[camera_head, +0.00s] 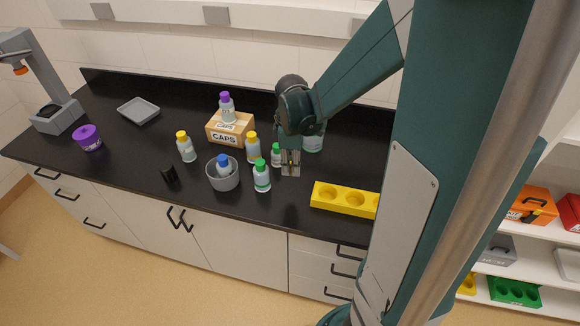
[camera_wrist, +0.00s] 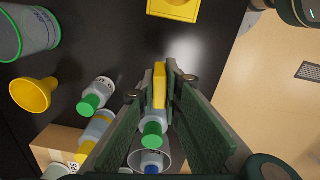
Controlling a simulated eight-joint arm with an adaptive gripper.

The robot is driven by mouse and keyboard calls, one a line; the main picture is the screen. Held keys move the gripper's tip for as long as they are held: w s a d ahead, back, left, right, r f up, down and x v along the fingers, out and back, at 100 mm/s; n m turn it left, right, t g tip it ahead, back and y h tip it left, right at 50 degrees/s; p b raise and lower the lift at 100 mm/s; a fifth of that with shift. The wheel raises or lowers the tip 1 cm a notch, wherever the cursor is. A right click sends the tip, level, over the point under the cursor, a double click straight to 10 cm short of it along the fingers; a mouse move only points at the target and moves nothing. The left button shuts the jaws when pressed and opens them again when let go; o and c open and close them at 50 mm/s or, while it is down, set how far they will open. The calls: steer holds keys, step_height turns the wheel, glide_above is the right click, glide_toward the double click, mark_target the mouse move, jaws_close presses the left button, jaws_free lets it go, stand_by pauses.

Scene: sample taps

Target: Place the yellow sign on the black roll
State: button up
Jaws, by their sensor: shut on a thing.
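The yellow sign (camera_wrist: 159,85) shows in the wrist view as a narrow yellow strip, seen nearly edge-on between my fingers. My gripper (camera_wrist: 165,88) is shut on it. In the head view my gripper (camera_head: 290,168) points down over the bench, right of the green-capped bottles, and the sign can hardly be made out there. The black roll (camera_head: 169,173) is a small dark piece near the bench's front edge, left of the grey bowl and well left of my gripper. I cannot see the roll in the wrist view.
Between my gripper and the roll stand a green-capped bottle (camera_head: 262,176) and a grey bowl (camera_head: 222,178) holding a blue-capped bottle. A CAPS box (camera_head: 214,136) stands behind, and a yellow holed block (camera_head: 345,199) lies right. A yellow funnel (camera_wrist: 35,94) shows in the wrist view.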

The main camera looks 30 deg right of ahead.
mark_target(291, 162)
stand_by(0.3)
step_height(291, 162, up, 12)
steer(key=shift+r, duration=0.1)
steer(key=w+a+r+p, duration=0.2)
steer(key=w+a+p, duration=0.1)
steer(key=w+a, duration=1.75)
steer(key=w+a+f+m+p, duration=0.1)
steer(key=w+a, duration=0.4)
steer(key=a, duration=0.4)
steer(key=w+a+f+m+p, duration=0.1)
steer(key=w+a, duration=0.3)
steer(key=a, duration=0.4)
steer(key=shift+w+a+f, duration=0.1)
steer(key=shift+a+f, duration=0.1)
steer(key=shift+f, duration=1.05)
steer(key=shift+a+f, duration=0.15)
steer(key=shift+f, duration=1.05)
